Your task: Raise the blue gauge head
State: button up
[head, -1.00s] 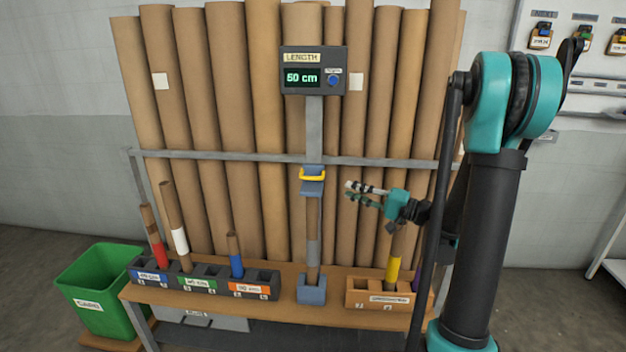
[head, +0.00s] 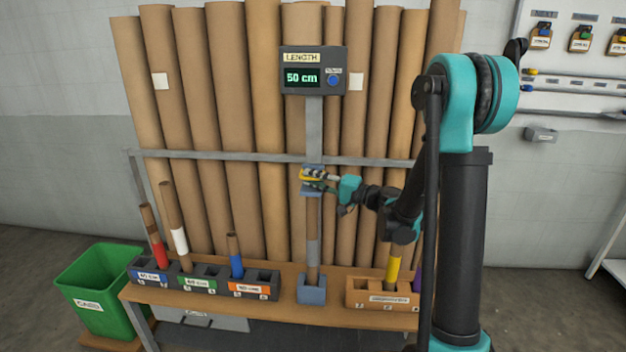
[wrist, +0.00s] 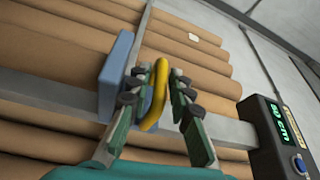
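The blue gauge head (head: 311,191) sits on the upright grey post with a yellow handle (head: 307,174) on its front. In the wrist view the blue block (wrist: 117,72) and the yellow handle (wrist: 157,97) are close up. My gripper (head: 322,178) is at the handle in the head view. In the wrist view its fingers (wrist: 160,80) stand on either side of the handle, with a gap visible, so it looks open around it. A brown tube with a grey band (head: 313,240) stands under the head in a blue foot (head: 311,290).
A grey rail (head: 230,157) crosses tall brown rolls. The bench holds a dark slotted rack (head: 205,283) and an orange block (head: 382,293) with tubes. A green bin (head: 100,290) stands left.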

grip_shut()
jog(key=shift+r, duration=0.1)
dwell(0.3)
notch_tip(320, 180, up, 20)
jog(key=shift+r, duration=0.1)
dwell(0.4)
jog(key=shift+w+r, duration=0.1)
grip_release()
